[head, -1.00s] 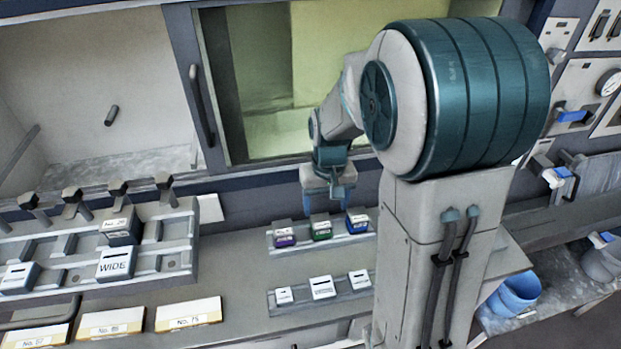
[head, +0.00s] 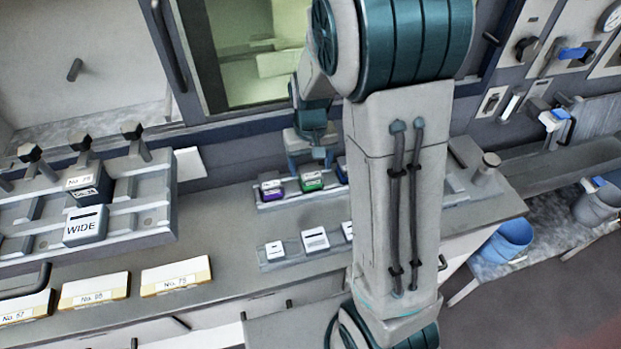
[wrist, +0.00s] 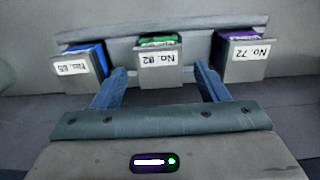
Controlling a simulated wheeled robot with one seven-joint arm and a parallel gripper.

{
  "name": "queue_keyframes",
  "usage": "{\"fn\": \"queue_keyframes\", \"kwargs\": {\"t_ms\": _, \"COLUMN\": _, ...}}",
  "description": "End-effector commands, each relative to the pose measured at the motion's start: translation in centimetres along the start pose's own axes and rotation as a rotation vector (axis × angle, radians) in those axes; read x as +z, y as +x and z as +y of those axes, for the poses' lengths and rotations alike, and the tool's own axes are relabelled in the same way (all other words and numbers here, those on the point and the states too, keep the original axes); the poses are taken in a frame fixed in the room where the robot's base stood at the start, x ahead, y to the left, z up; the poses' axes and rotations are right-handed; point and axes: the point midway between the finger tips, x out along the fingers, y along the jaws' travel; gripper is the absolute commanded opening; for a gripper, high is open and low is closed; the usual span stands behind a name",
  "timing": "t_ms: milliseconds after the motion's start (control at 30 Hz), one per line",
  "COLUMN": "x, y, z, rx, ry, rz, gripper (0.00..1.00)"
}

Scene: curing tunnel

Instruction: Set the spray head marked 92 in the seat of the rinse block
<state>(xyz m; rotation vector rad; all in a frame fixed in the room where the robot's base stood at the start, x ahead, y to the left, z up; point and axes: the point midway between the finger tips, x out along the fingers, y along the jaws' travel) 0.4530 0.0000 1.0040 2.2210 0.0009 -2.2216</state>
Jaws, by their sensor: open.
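Three spray heads stand in a row in a grey rack: purple (head: 271,188), green (head: 312,181) and blue (head: 341,172), the blue one partly hidden by my arm. In the wrist view the green head (wrist: 159,56) has a label that looks like 82 or 92; I cannot tell which. The purple one (wrist: 243,58) reads No. 72, and the blue one (wrist: 82,64) has a label too blurred to be sure of. My gripper (head: 308,163) is open above the row; in the wrist view its fingers (wrist: 161,72) are either side of the green head, holding nothing. I cannot tell which fixture is the rinse block.
A front rack (head: 268,265) carries small white-labelled pieces. At left is a grey stepped fixture (head: 150,212) with levers, a WIDE block (head: 86,226) and a dark block (head: 92,184). Numbered cards (head: 176,277) lie along the bench front. A grey platform with a round knob (head: 490,160) is at right.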

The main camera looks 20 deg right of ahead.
Motion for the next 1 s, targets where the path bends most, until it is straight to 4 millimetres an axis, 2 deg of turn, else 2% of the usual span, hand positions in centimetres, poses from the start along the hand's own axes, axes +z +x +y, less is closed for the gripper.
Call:
{"fn": "queue_keyframes", "kwargs": {"t_ms": 33, "x": 0.0, "y": 1.1, "z": 0.0, "rx": 0.000, "ry": 0.001, "rz": 0.000, "gripper": 0.67}}
{"fn": "queue_keyframes", "kwargs": {"t_ms": 133, "x": 0.0, "y": 1.7, "z": 0.0, "rx": 0.000, "ry": 0.001, "rz": 0.000, "gripper": 0.67}}
{"fn": "queue_keyframes", "kwargs": {"t_ms": 467, "x": 0.0, "y": 1.8, "z": 0.0, "rx": 0.000, "ry": 0.001, "rz": 0.000, "gripper": 0.67}}
{"fn": "queue_keyframes", "kwargs": {"t_ms": 800, "x": 0.0, "y": 1.8, "z": 0.0, "rx": 0.000, "ry": 0.001, "rz": 0.000, "gripper": 0.21}}
{"fn": "queue_keyframes", "kwargs": {"t_ms": 1000, "x": 0.0, "y": 0.7, "z": 0.0, "rx": 0.000, "ry": 0.001, "rz": 0.002, "gripper": 0.20}}
